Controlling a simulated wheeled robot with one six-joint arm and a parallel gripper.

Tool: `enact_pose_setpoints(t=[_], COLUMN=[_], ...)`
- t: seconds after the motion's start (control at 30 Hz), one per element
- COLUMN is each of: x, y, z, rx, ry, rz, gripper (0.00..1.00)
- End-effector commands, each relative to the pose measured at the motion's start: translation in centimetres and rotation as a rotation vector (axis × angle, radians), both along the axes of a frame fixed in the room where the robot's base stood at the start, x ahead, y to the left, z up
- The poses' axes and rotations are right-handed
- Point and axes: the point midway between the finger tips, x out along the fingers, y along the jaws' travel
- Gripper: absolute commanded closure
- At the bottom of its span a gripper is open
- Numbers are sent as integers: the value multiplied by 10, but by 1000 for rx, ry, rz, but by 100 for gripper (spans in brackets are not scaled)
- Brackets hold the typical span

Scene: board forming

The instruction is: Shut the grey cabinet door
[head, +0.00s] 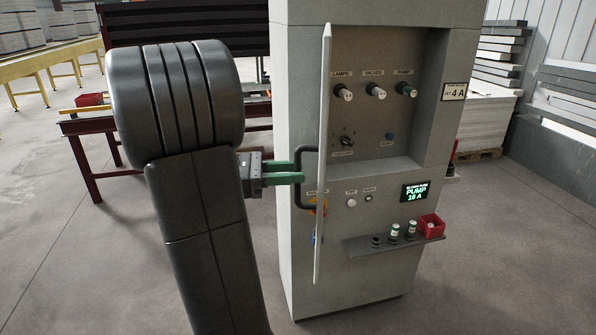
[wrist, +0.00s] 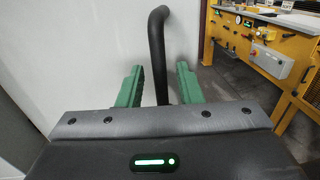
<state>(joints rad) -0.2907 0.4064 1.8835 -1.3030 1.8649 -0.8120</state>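The grey cabinet (head: 375,25) stands in the middle of the head view. Its door (head: 323,120) is open, swung out towards the camera and seen almost edge-on. A black bar handle (head: 307,150) sits on the door's left-hand face. My gripper (head: 297,172) reaches the handle from the left, with its green fingers at the bar. In the wrist view, the handle (wrist: 158,50) stands between the two fingers, with a visible gap on each side, so my gripper (wrist: 160,80) is open around it. The door's pale face (wrist: 85,45) fills the left of that view.
Inside the cabinet recess are knobs and switches. A small shelf (head: 380,245) on the front carries a red box (head: 431,227) and small cylinders near the door's swing. Stacked boards (head: 485,115) stand behind at right. Yellow machinery (wrist: 260,50) shows in the wrist view. The front floor is clear.

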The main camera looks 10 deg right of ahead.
Motion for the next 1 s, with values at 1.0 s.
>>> enact_pose_setpoints(t=[1.0], x=[-3], y=[-21], z=[0], rx=[0], ry=[-1], rz=[7], gripper=[100])
